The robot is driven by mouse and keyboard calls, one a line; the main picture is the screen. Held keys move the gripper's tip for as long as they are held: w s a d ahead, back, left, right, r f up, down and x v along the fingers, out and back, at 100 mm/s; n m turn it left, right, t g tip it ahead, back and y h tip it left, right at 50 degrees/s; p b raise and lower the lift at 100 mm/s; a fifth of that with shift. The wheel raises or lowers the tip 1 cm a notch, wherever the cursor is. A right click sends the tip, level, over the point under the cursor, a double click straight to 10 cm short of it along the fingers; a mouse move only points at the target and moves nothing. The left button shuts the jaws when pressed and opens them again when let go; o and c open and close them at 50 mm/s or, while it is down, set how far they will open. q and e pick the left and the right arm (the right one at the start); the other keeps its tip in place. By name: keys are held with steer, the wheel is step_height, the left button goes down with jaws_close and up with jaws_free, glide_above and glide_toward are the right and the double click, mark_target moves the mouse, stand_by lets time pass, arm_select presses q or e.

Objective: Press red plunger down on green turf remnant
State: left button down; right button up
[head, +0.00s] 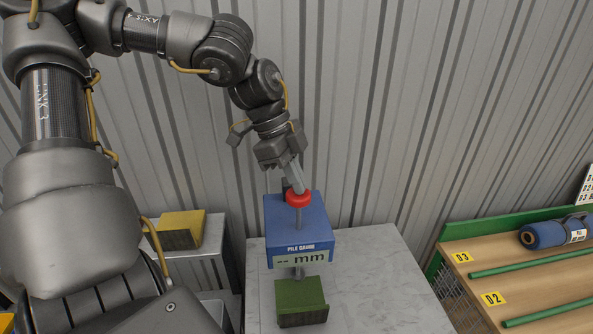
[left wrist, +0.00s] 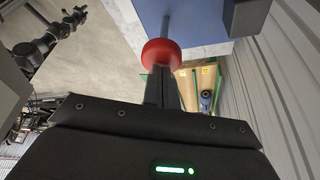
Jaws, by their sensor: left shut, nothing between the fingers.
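The pile gauge (head: 297,228) is a blue box on a grey-white table, its display reading "-- mm". Its red plunger (head: 299,197) tops a metal rod rising from the box. The green turf remnant (head: 301,300) lies below the gauge's lower rod; whether the rod touches it I cannot tell. My left gripper (head: 296,182) is shut and empty, its fingertips right at the top of the red plunger. In the left wrist view the red plunger (left wrist: 161,55) sits at the fingertips; contact is hard to tell. My right gripper is not in view.
A yellow-topped block (head: 181,230) stands on a lower grey stand at left. A wooden rack (head: 500,262) with green rails, labels 02 and 03, and a blue roll (head: 556,232) is at right. A corrugated wall (head: 400,110) stands close behind. The table (head: 385,285) is clear right of the gauge.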

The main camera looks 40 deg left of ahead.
mark_target(293, 191)
arm_select(q)
steer(key=shift+f+b, duration=2)
steer(key=shift+f, duration=0.5)
steer(key=shift+r, duration=0.15)
step_height(293, 191, up, 15)
steer(key=p, duration=1)
steer(key=shift+p, duration=0.4)
